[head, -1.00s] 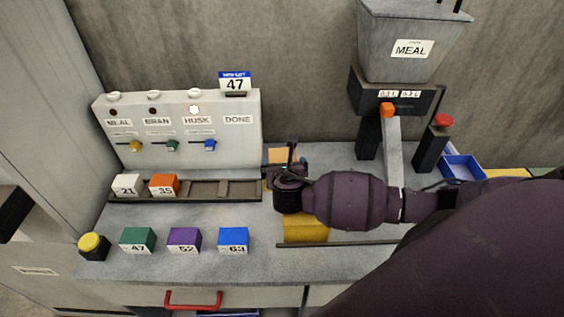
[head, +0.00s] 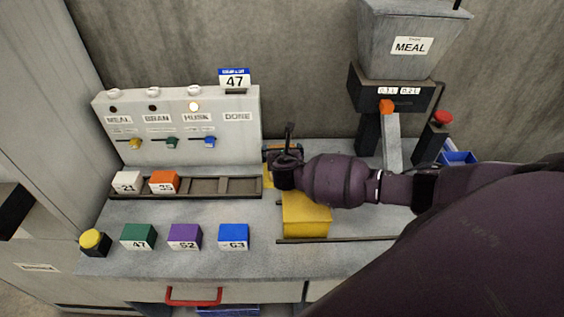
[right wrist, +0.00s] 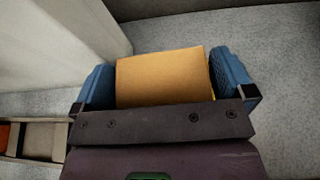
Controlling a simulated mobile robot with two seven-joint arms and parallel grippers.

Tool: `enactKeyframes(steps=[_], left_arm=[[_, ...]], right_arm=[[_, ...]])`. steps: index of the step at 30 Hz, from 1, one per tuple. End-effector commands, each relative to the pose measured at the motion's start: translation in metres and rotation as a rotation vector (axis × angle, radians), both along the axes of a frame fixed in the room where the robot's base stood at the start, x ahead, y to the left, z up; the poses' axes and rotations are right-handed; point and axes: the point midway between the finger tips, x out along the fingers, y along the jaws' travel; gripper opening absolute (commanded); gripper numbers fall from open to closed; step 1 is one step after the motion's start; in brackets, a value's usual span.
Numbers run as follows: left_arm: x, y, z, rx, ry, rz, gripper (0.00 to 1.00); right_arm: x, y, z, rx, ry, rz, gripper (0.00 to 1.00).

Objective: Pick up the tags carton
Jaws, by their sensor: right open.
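In the right wrist view, a plain tan carton (right wrist: 165,78) lies between the two blue fingers of my right gripper (right wrist: 163,82). No label shows on it, so I cannot read whether it is the tags carton. The jaws are open, with a finger along each side of the carton. In the head view, my right gripper (head: 283,153) is at the back of the counter, just right of the white panel, and it mostly hides this carton. My left gripper is not in view.
A yellow block (head: 306,216) sits in front of my right gripper. The white panel (head: 180,130) and its rack (head: 215,187) stand to the left. Green (head: 138,236), purple (head: 184,236) and blue (head: 233,236) blocks line the front. The meal hopper (head: 408,50) stands at right.

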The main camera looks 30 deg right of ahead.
Motion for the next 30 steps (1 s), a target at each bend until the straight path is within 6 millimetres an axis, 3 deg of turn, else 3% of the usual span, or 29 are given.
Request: enactKeyframes(steps=[7, 16, 25, 30], left_arm=[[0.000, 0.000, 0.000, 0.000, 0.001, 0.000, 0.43], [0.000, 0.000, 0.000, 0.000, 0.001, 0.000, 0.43], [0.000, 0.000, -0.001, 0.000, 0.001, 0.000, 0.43], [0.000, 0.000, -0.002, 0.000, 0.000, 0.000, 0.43]], right_arm=[[0.001, 0.000, -0.001, 0.000, 0.000, 0.000, 1.00], [0.001, 0.000, 0.000, 0.000, -0.001, 0.000, 0.57], [0.001, -0.001, 0.004, 0.001, -0.003, -0.001, 0.57], [0.001, -0.001, 0.024, 0.000, -0.005, 0.000, 0.57]])
